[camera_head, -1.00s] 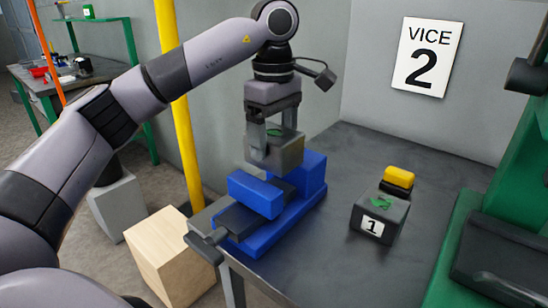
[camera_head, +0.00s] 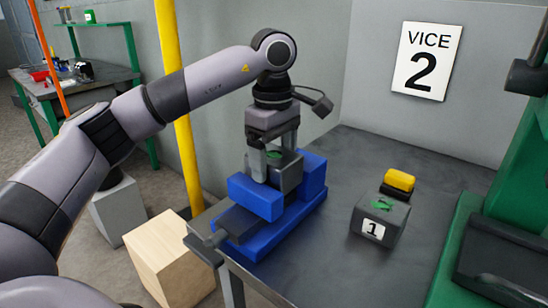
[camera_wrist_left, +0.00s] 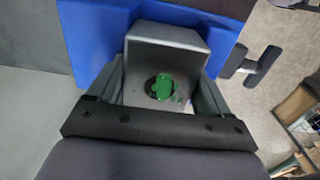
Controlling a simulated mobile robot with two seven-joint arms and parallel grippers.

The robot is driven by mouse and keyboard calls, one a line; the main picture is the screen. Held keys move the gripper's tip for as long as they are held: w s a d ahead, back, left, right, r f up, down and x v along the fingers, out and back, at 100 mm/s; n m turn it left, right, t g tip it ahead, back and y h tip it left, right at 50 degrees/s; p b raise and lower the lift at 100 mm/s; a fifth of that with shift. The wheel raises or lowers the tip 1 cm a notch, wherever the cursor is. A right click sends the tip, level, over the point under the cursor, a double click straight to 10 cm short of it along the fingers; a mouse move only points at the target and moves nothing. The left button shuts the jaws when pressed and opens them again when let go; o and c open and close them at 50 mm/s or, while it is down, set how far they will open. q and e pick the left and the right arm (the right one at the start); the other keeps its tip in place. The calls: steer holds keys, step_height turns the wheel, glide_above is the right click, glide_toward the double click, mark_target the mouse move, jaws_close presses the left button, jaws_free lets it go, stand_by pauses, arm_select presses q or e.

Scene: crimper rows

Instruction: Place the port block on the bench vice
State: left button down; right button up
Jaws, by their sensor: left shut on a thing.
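The port block (camera_head: 291,172) is a grey block with a green port on top. It sits low between the blue jaws of the bench vice (camera_head: 262,232) in the head view; whether it touches the vice bed is hidden. My left gripper (camera_head: 273,168) points down and is shut on the block. In the left wrist view, the block (camera_wrist_left: 186,55) with its green port lies between the fingers (camera_wrist_left: 162,98), with the blue vice (camera_wrist_left: 100,30) behind it. My right gripper is not in view.
A sign reading VICE 2 (camera_head: 426,58) is on the wall. A green machine (camera_head: 500,215) stands at right.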

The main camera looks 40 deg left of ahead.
mark_target(274, 155)
arm_select(q)
steer(key=shift+s+d+f, duration=0.1)
steer(key=shift+f, duration=0.4)
jaws_free()
steer(key=shift+f, duration=0.2)
steer(key=shift+d, duration=0.1)
steer(key=shift+r, duration=0.25)
step_height(274, 155, up, 13)
steer(key=p, duration=0.3)
steer(key=shift+p, duration=0.3)
